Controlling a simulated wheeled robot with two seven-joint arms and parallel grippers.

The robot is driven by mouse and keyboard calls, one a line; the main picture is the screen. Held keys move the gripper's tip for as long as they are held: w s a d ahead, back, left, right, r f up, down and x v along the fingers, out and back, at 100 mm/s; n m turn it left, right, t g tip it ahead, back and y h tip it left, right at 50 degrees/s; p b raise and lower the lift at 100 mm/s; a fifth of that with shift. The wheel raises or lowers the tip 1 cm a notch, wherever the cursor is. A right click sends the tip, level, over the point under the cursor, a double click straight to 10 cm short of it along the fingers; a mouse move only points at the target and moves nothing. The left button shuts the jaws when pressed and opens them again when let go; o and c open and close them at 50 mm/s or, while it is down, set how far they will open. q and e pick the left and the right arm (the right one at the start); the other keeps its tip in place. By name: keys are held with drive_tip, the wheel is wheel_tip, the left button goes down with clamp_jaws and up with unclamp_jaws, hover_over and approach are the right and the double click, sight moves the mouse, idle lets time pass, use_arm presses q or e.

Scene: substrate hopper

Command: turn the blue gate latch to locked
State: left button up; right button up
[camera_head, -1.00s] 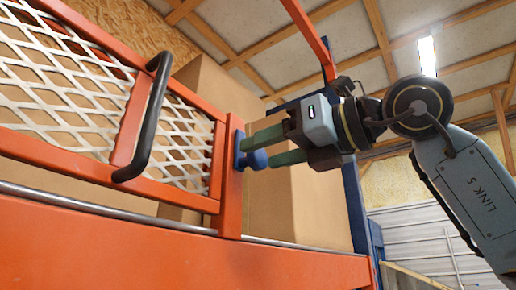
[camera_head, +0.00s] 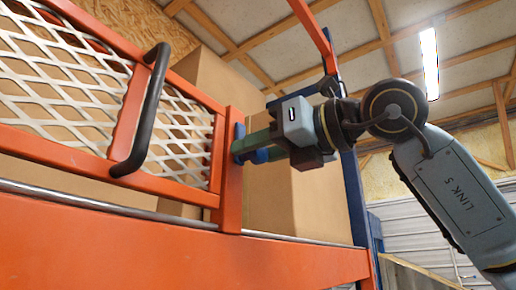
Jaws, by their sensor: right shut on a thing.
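The blue gate latch (camera_head: 240,140) sits on the orange post at the right end of the mesh gate (camera_head: 180,130). My right gripper (camera_head: 243,148) comes in from the right with its green fingers around the latch and is shut on it. The fingers hide much of the latch, so its exact turn is hard to read. My left gripper is not in view.
A black handle (camera_head: 145,110) stands out from the gate left of the latch. Cardboard boxes (camera_head: 290,205) stand behind the post. An orange beam (camera_head: 150,250) runs along below the gate. A blue upright (camera_head: 356,200) is behind my right gripper.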

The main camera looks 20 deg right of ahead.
drive_tip(key=shift+n, duration=0.4)
drive_tip(key=n, duration=0.3)
drive_tip(key=shift+r+p, duration=0.1)
drive_tip(key=shift+p, duration=0.25)
drive_tip(key=n+p, duration=0.1)
drive_tip(key=n, duration=0.4)
drive_tip(key=shift+s, duration=0.1)
drive_tip(key=n+p, duration=0.1)
drive_tip(key=n, duration=0.4)
drive_tip(key=shift+a, duration=0.1)
drive_tip(key=shift+f+n+p, duration=0.2)
drive_tip(key=shift+n+p, duration=0.6)
drive_tip(key=shift+n, duration=1.3)
drive_tip(key=o, duration=0.9)
drive_tip(key=shift+o, duration=0.2)
